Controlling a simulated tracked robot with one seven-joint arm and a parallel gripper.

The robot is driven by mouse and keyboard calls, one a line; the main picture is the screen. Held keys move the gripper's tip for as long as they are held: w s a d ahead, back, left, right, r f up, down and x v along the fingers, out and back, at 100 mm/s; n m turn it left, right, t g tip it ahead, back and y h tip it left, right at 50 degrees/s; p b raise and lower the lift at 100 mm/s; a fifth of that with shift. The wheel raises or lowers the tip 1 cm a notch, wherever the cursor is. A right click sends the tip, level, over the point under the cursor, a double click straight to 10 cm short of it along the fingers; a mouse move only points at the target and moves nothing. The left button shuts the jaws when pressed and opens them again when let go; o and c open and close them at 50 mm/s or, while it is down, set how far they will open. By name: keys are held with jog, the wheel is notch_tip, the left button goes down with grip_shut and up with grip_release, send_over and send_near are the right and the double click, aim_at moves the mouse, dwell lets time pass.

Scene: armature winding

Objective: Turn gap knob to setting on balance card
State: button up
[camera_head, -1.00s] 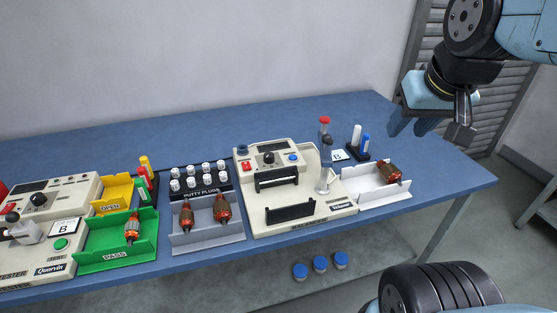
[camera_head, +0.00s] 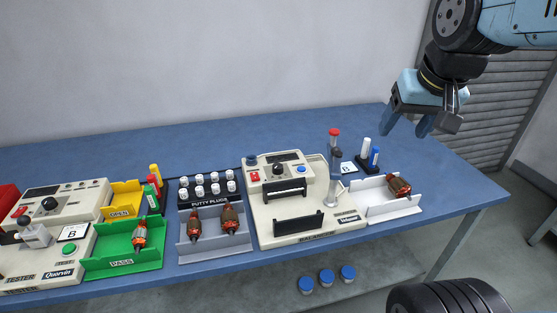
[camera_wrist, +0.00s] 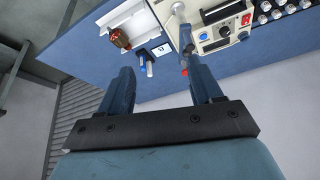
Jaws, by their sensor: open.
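The cream balancer (camera_head: 262,215) stands on the blue bench, with a black round knob (camera_head: 278,170) on its raised panel. That knob also shows in the wrist view (camera_wrist: 225,31); its label and setting are too small to read. A small white card (camera_head: 348,168) lies right of the balancer, behind the white tray; it also shows in the wrist view (camera_wrist: 161,50), its print unclear. A second black knob (camera_head: 49,204) is on the tester at left. My gripper (camera_head: 407,127) is open and empty, raised above the bench's right end, right of the balancer and apart from everything.
A red-topped post (camera_head: 334,150) rises at the balancer's right side. White and blue markers (camera_head: 370,153) stand behind the white tray (camera_head: 395,208), which holds an armature (camera_head: 399,187). Putty plugs (camera_head: 208,185), a grey tray (camera_head: 214,250) and a green tray (camera_head: 122,262) are left. The bench's back is clear.

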jog(key=w+a+g, duration=0.1)
jog(key=w+a, duration=0.3)
jog(key=w, duration=0.4)
jog(key=m+g, duration=0.3)
jog(key=g, duration=0.1)
send_over(278, 165)
notch_tip(278, 165, down, 15)
notch_tip(278, 165, down, 13)
jog(key=shift+f, duration=0.2)
jog(key=shift+c, duration=0.5)
jog(key=c, duration=1)
jog(key=shift+o, duration=0.2)
